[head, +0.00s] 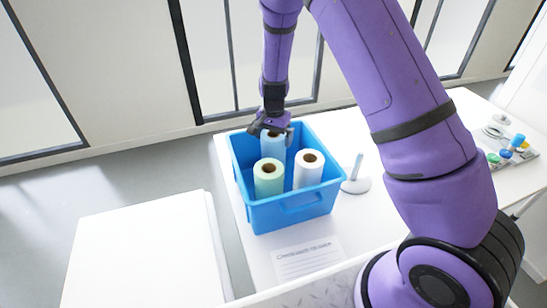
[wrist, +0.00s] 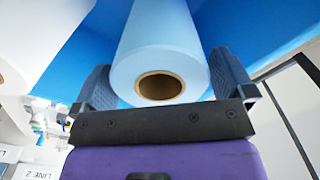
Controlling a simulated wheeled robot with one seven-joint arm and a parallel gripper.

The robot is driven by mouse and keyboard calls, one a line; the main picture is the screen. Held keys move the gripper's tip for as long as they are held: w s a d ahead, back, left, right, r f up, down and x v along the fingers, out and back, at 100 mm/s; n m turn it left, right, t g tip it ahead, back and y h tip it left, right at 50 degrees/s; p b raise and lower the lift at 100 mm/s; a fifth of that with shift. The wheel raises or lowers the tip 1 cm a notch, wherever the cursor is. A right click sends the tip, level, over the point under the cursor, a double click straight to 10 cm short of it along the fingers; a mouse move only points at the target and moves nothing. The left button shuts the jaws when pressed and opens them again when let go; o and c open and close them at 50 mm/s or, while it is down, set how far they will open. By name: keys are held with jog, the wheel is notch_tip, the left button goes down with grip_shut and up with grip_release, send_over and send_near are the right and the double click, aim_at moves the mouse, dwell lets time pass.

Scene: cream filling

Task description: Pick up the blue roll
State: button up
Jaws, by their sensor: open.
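The blue roll (head: 272,146) stands upright at the back of a blue bin (head: 291,213), partly hidden behind the green roll. In the wrist view the light blue roll (wrist: 160,45) shows its open core end, between my two fingers. My gripper (head: 270,128) is above the blue roll, pointing down over its top. In the wrist view my gripper (wrist: 165,88) has one finger on each side of the roll, with the jaws open. I cannot tell whether either finger touches it.
A green roll (head: 268,180) and a white roll (head: 308,170) stand in the same bin. A white holder with an upright post (head: 355,178) is right of the bin. A paper sheet (head: 307,259) lies in front. Small coloured items (head: 519,142) sit far right.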

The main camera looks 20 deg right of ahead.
jog(key=shift+f, duration=0.8)
jog(key=c, duration=1.1)
jog(key=shift+r, duration=0.1)
